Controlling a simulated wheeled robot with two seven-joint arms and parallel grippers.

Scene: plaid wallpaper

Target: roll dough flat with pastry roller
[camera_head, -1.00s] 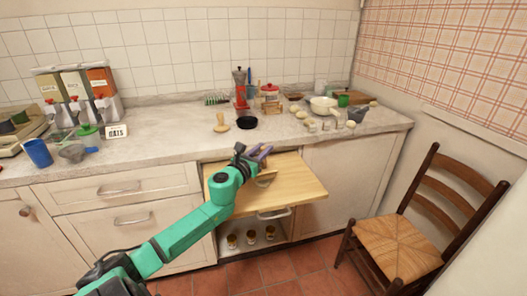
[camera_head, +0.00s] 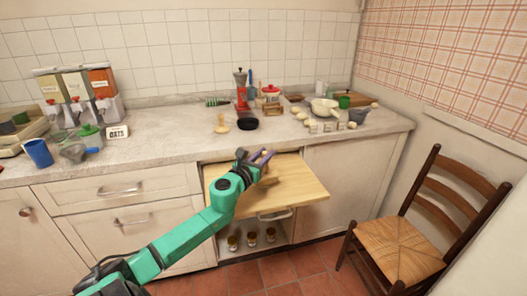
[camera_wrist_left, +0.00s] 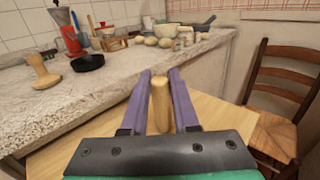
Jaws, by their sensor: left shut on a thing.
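My left gripper (camera_head: 266,157) is over the pull-out wooden board (camera_head: 300,190). It is shut on a pale wooden cylinder, which looks like the pastry roller (camera_wrist_left: 160,102). In the left wrist view the wood stands out between the two purple fingers (camera_wrist_left: 160,82). Its lower part is hidden behind the gripper's dark body, so I cannot tell whether it touches the board. I cannot make out the dough on the board; the gripper and forearm cover part of it. My right gripper is not in view.
A wooden tool with a wide end (camera_head: 222,124) and a black bowl (camera_head: 247,124) are on the counter behind the board. Pale round items (camera_head: 302,115) lie farther right. A chair (camera_head: 402,245) stands at the right. The board's right part is clear.

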